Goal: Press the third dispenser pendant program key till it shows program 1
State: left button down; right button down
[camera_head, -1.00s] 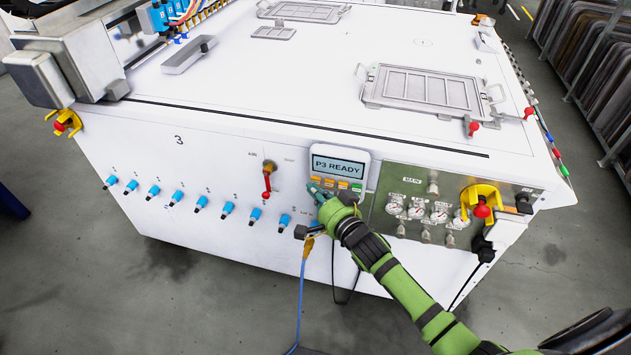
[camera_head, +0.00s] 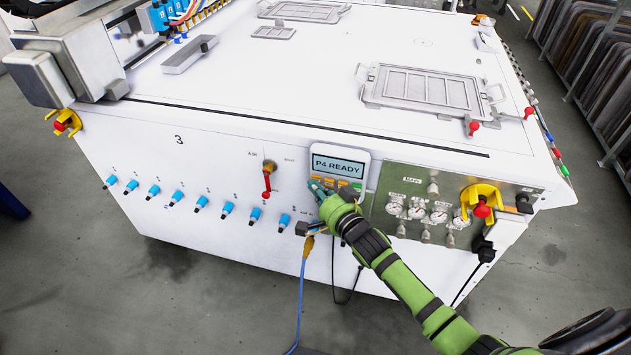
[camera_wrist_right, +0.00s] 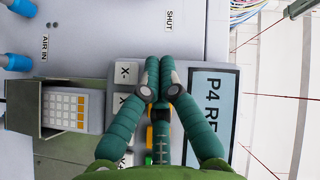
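The dispenser pendant (camera_head: 367,163) is a grey box on the front face of the white machine. Its screen (camera_head: 338,166) reads "P4 READY". The screen also shows in part in the right wrist view (camera_wrist_right: 212,92). A row of orange keys and a green key lies below the screen. My right gripper (camera_head: 315,187) is at the lower left of the pendant, and its fingers (camera_wrist_right: 161,68) are closed together with nothing between the tips. They hide part of the key area, so I cannot tell whether they touch a key. My left gripper is not in view.
A red-handled valve (camera_head: 267,182) stands left of the pendant, with several blue fittings (camera_head: 228,209) further left. A green gauge panel (camera_head: 395,183) is close on the right, with a yellow-guarded red knob (camera_head: 482,210). A blue cable (camera_head: 301,290) hangs below the gripper.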

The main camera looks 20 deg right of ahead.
jog(key=shift+r, duration=0.1)
dwell(0.4)
jog(key=shift+s+a+p, duration=0.4)
jog(key=shift+s+p, duration=0.15)
jog(key=shift+s, duration=0.2)
jog(key=s+a+p, duration=0.1)
jog(key=s, duration=0.1)
jog(key=s+a+p, duration=0.1)
jog(key=s, duration=0.1)
jog(key=shift+a, duration=0.4)
jog(key=shift+f, duration=0.2)
